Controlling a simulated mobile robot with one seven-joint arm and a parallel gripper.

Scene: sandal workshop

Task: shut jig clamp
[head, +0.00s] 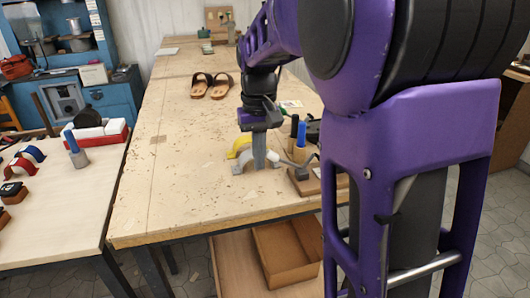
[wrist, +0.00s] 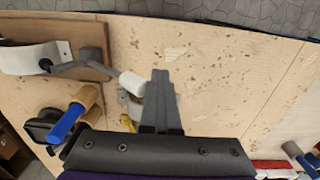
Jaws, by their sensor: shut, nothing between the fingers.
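The jig is a brown wooden block (head: 304,184) near the table's front edge, partly hidden by my arm. In the wrist view, its board (wrist: 92,36) is at the upper left with a pale curved strap (wrist: 30,58). The clamp's grey lever (wrist: 92,66) reaches out from the board and ends in a white grip (wrist: 132,83). My gripper (head: 259,166) is shut and empty, pointing down left of the jig. In the wrist view, its fingertips (wrist: 160,74) are just right of the white grip; I cannot tell whether they touch.
A yellow arch (head: 238,147) and a grey arch (head: 242,166) are beside my gripper. A blue-handled tool (head: 301,133) stands in a wooden holder (head: 299,152) behind the jig. Sandals (head: 212,86) lie farther back. A box (head: 290,255) is below.

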